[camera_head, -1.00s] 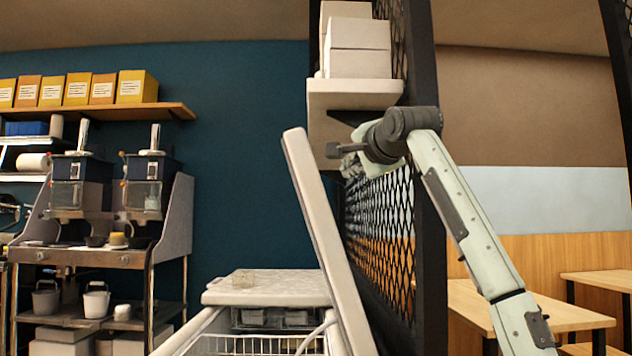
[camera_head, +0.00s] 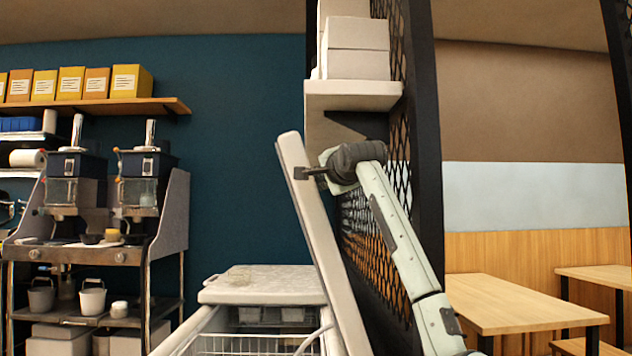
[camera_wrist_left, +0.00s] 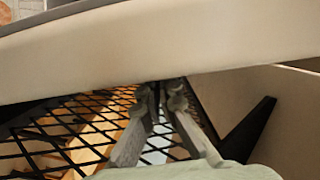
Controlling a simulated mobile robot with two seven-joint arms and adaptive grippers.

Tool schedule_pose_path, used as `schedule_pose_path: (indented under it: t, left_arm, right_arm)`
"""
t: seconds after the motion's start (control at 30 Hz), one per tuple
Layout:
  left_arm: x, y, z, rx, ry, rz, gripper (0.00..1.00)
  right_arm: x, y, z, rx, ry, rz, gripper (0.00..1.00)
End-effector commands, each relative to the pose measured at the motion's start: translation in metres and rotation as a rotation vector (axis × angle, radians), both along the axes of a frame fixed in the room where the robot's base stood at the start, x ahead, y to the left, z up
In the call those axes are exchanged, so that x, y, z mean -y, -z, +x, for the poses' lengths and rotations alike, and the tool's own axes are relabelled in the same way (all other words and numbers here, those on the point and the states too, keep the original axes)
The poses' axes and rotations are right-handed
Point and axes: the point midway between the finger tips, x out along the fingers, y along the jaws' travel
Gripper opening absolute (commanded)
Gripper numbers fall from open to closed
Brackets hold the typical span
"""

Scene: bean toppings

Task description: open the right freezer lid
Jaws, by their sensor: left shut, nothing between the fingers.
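The right freezer lid (camera_head: 322,243) stands raised and steeply tilted, leaning left at its top, with the freezer opening below it. It also fills the upper part of the left wrist view as a pale panel (camera_wrist_left: 150,45). My left gripper (camera_head: 300,173) is at the lid's upper end, its fingers shut and empty. In the left wrist view the fingertips (camera_wrist_left: 156,88) meet at the lid's lower edge; I cannot tell whether they touch it. The other freezer lid (camera_head: 262,286) lies flat behind the opening. My right gripper is not in view.
A black mesh partition (camera_head: 425,150) stands close to the right of the lid. A white wall shelf (camera_head: 352,96) with boxes hangs above my gripper. A wire basket (camera_head: 250,345) shows inside the freezer. A dispenser stand (camera_head: 80,255) is at left, tables (camera_head: 510,300) at right.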

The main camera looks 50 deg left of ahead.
Motion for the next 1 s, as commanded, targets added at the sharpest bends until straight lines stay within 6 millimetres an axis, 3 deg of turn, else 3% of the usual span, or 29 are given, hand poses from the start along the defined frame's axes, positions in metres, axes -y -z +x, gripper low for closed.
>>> schedule_pose_path:
  t: [0.13,0.6,0.8,1.0]
  left_arm:
    - [-0.009,0.005,-0.011,-0.001,-0.01,-0.005,0.0]
    - [-0.013,0.009,-0.017,0.007,-0.011,-0.012,0.0]
    - [-0.032,0.02,-0.041,0.059,-0.013,-0.055,0.0]
    - [-0.055,0.033,-0.07,0.123,-0.012,-0.107,0.0]
  right_arm:
    - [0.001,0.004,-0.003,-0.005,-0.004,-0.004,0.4]
    - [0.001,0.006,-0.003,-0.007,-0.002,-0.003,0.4]
    - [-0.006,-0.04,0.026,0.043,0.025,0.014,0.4]
    - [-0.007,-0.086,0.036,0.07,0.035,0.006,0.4]
